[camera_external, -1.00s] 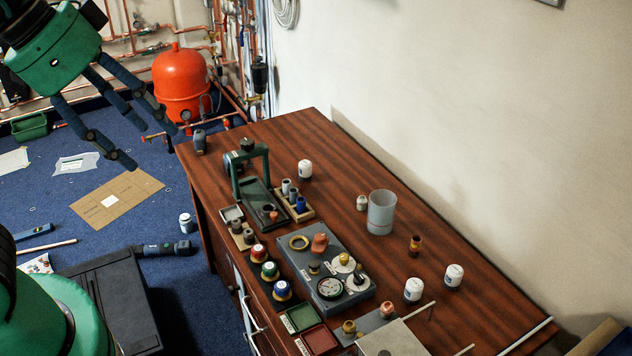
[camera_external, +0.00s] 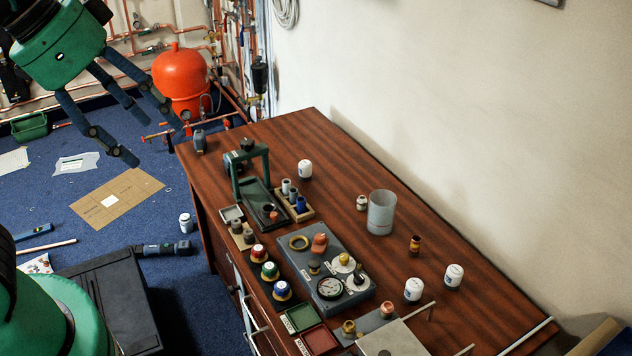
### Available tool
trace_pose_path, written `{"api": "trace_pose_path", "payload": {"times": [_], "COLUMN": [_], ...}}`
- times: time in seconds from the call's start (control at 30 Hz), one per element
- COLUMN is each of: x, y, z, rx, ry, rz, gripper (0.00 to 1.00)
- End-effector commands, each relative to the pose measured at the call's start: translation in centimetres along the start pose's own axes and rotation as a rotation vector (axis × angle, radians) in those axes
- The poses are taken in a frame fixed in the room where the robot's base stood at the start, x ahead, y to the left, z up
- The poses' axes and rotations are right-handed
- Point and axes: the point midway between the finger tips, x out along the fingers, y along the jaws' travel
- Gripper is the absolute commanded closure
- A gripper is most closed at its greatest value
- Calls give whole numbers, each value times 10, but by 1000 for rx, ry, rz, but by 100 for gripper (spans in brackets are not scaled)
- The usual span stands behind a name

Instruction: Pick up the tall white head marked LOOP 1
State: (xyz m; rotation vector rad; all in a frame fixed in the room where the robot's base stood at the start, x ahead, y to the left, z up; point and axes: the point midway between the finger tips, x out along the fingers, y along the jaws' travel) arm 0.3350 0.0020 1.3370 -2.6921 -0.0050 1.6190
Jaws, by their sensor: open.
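Several white heads with dark markings stand on the wooden bench: one at the back (camera_external: 305,169) and two at the front right, a left one (camera_external: 413,290) and a right one (camera_external: 453,276). A smaller white head (camera_external: 362,203) stands beside the translucent beaker. The markings are too small to read, so I cannot tell which is LOOP 1. My gripper (camera_external: 152,142) is open and empty at the upper left. Its dark fingers are spread in the air, apart from all the heads.
The beaker (camera_external: 381,213) stands mid-bench. A grey fixture plate (camera_external: 318,240) with gauge and knobs, a green press frame (camera_external: 250,170) and coloured trays (camera_external: 301,317) crowd the left side. A small brown bottle (camera_external: 415,244) stands right of centre. The bench's right rear is mostly clear.

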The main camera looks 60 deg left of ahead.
Motion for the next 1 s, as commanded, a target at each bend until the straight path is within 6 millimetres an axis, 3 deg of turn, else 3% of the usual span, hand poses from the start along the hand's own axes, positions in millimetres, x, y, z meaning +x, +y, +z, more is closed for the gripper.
{"api": "trace_pose_path", "payload": {"times": [0.17, 0.47, 1.0], "x": [2, 15, 72], "y": [-6, -27, -84], "z": [-24, -88, -202], "rx": [-6, -19, -45], "ry": [-18, -63, -145], "rz": [-8, -28, -57], "gripper": [42, 42, 42]}}
